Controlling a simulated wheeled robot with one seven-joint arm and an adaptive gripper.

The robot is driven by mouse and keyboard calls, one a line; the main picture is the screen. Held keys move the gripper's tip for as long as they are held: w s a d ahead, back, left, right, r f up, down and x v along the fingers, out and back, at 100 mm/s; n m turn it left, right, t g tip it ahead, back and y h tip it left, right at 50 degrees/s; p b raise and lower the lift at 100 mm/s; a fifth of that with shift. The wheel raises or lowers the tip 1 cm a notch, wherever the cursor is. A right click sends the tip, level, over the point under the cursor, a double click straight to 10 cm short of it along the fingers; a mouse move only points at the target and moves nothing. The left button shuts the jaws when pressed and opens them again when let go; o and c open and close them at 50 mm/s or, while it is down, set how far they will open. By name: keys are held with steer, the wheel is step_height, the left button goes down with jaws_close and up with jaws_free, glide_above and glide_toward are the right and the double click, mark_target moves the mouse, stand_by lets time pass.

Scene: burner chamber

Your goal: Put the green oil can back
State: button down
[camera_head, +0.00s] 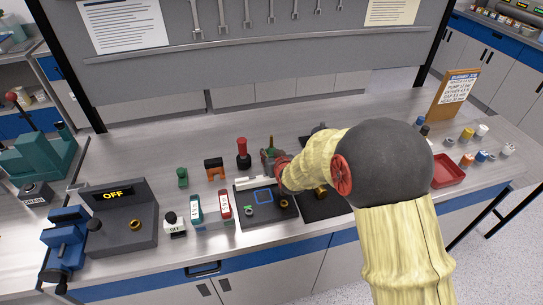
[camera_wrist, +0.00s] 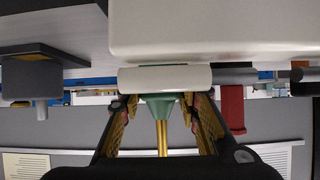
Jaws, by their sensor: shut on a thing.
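The green oil can (camera_head: 267,155) is at the middle of the bench, just behind the dark mat, partly hidden by my gripper (camera_head: 274,161). In the wrist view my gripper (camera_wrist: 160,103) has one finger on each side of the can's green cone (camera_wrist: 160,108), with the brass spout running between them. My gripper is shut on the can.
A dark mat (camera_head: 248,211) with small parts lies in front. A red-topped item (camera_head: 243,153), an orange-and-black block (camera_head: 214,168) and a small green item (camera_head: 182,177) stand to the left. A red tray (camera_head: 447,171) and several small jars are at right.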

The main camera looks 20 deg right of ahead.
steer(key=shift+f, duration=0.15)
steer(key=c, duration=1.3)
jaws_free()
